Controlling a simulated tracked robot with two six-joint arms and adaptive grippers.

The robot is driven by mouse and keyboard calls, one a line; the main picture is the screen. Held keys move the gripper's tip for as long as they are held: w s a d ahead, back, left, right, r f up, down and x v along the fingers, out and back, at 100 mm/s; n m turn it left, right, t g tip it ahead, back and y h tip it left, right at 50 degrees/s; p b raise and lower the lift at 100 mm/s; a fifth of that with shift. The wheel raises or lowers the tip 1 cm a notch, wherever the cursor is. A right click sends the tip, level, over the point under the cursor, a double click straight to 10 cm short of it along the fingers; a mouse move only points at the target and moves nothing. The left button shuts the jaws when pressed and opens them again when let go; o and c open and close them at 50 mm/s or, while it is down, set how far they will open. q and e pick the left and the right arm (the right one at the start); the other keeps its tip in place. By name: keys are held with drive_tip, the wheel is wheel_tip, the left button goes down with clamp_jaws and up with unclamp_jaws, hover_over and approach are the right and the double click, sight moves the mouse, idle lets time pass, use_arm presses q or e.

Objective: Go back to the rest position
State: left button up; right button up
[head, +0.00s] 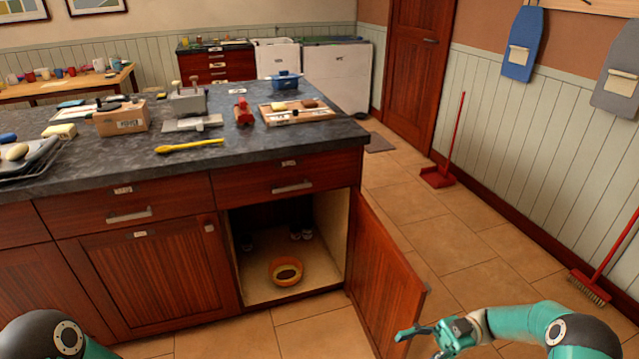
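My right arm comes in from the lower right, and its teal gripper (420,342) is just beside the free edge of the open cabinet door (385,275). Its fingers look spread with nothing between them; I cannot tell whether it touches the door. Of my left arm only a dark and teal link shows at the bottom left corner; its gripper is out of view. The cabinet stands open, and an orange bowl (286,271) with a dark middle sits on its floor. A few small dark and white items are further back inside.
The dark stone counter (250,140) above holds a yellow utensil (190,145), a cardboard box (121,118), a wooden tray (318,114) and other items. The drawers below it are shut. Tiled floor is free to the right, with a red broom (602,262) and dustpan (437,177) along the wall.

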drive_tip(key=w+a+f+m+t+b, duration=0.1)
drive_tip(key=w+a+m+t+b, duration=0.1)
drive_tip(key=w+a+m+t, duration=0.35)
drive_tip(key=w+a+f+m+t+b, duration=0.1)
drive_tip(key=w+a+m+t, duration=0.2)
drive_tip(key=a+m+t, duration=0.35)
drive_tip(key=w+a+f+m+t+h+b, duration=0.1)
drive_tip(key=w+a+f+m+t+h, duration=0.1)
drive_tip(key=a+f+m+t+h, duration=0.35)
drive_tip(key=s+d+f+m+g+h, duration=0.35)
drive_tip(key=s+f, duration=0.25)
drive_tip(key=f, duration=0.2)
drive_tip(key=s+d+f+m+g+h, duration=0.25)
drive_tip(key=s+f+h, duration=0.3)
drive_tip(key=f, duration=0.35)
drive_tip(key=s+d+f+g, duration=0.25)
drive_tip(key=s+g, duration=0.35)
drive_tip(key=s, duration=0.7)
wheel_tip(320, 180, up, 13)
drive_tip(key=a+p, duration=0.1)
drive_tip(key=p, duration=1.2)
drive_tip(key=shift+r+h+p, duration=0.2)
drive_tip(key=shift+h+p, duration=0.1)
drive_tip(key=shift+h, duration=0.15)
drive_tip(key=shift+s+m, duration=0.1)
drive_tip(key=shift+m, duration=0.15)
